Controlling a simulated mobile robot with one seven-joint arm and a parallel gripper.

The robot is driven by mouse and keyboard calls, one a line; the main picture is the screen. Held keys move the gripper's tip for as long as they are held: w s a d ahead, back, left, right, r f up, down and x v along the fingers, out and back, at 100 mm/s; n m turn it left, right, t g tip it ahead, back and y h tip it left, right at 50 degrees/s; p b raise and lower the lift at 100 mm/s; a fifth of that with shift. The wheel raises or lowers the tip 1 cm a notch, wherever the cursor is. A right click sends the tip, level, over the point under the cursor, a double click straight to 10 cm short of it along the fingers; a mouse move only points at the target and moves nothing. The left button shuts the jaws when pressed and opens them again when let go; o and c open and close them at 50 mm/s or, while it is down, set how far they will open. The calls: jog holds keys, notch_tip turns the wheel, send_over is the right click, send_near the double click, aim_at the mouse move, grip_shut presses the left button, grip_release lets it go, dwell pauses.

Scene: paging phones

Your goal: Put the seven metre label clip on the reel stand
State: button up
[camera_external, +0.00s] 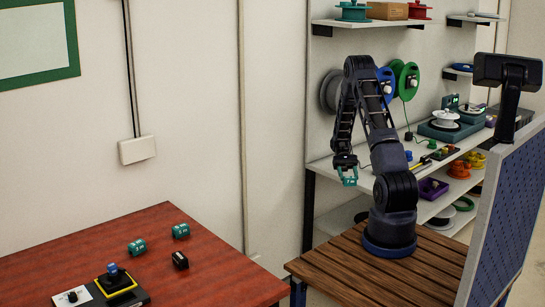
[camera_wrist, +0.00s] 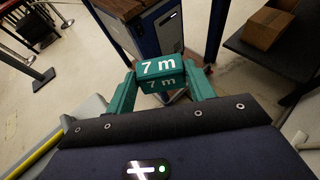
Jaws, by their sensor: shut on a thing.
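My gripper (camera_external: 348,178) is shut on the teal seven metre label clip (camera_wrist: 160,68), marked "7 m" in white in the wrist view. The clip sits between the two teal fingers. In the outside view my gripper hangs in front of the left end of the shelving, above the gap between the red table and my slatted base; the clip is too small to read there. No part is clearly labelled as the reel stand; a teal base with a white reel (camera_external: 446,118) stands on the middle shelf, right of my arm.
The red table (camera_external: 110,245) at lower left holds two other teal clips (camera_external: 137,246) (camera_external: 181,230), a small black block (camera_external: 180,260) and a black-and-yellow device (camera_external: 116,281). Coloured reels crowd the shelves and back panel. A blue perforated panel (camera_external: 508,225) stands at right.

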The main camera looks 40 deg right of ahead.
jog(key=w+d+r+m+t+y, duration=0.1)
jog(key=d+r+m+t+y, duration=0.15)
jog(key=d+m+t, duration=0.6)
jog(key=w+d+r+m+t+y, duration=0.1)
jog(key=d+r+m+t, duration=0.3)
jog(key=d+m+t, duration=0.4)
jog(key=s+d+r+m+t+h, duration=0.3)
jog(key=d+m+h, duration=0.1)
jog(key=d, duration=0.3)
jog(key=s+d+r+m+t+h, duration=0.2)
jog(key=d+r+m+h, duration=0.15)
jog(key=d, duration=0.25)
jog(key=s+d+r+m+t+h, duration=0.3)
jog(key=d+m+h, duration=0.15)
jog(key=d, duration=0.25)
jog(key=shift+y, duration=0.25)
notch_tip(320, 180, down, 20)
jog(key=shift+r, duration=0.1)
jog(key=o, duration=1)
